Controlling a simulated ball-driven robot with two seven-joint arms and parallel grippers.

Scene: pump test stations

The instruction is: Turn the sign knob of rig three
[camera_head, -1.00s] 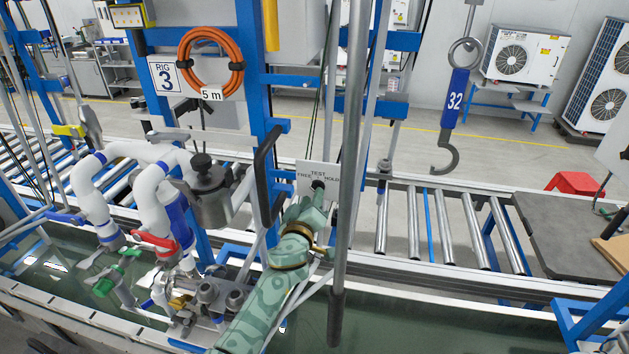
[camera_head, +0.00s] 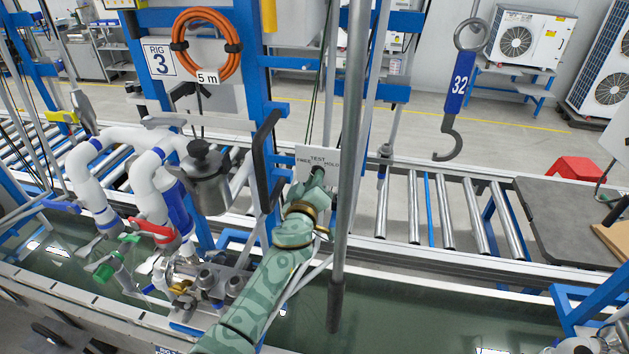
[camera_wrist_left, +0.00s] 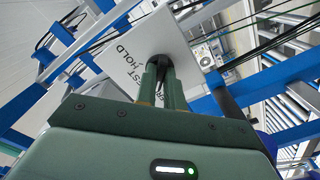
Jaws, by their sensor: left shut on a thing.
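The white sign (camera_head: 331,157) of rig three reads TEST, FREE and HOLD. It hangs beside the blue post, and its lettering shows tilted in the left wrist view (camera_wrist_left: 163,30). A small dark knob (camera_wrist_left: 158,61) sits on the sign. My left gripper (camera_head: 316,181) reaches up to the sign from below. Its two green fingers (camera_wrist_left: 158,85) are shut on the knob, whose front is mostly hidden between them. The knob's pointing direction cannot be made out. My right gripper is not in view.
A grey vertical pole (camera_head: 347,190) stands close to the right of my left arm. A black handle (camera_head: 260,170) is at its left. White pipes with a red lever (camera_head: 152,230) stand over the water tank.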

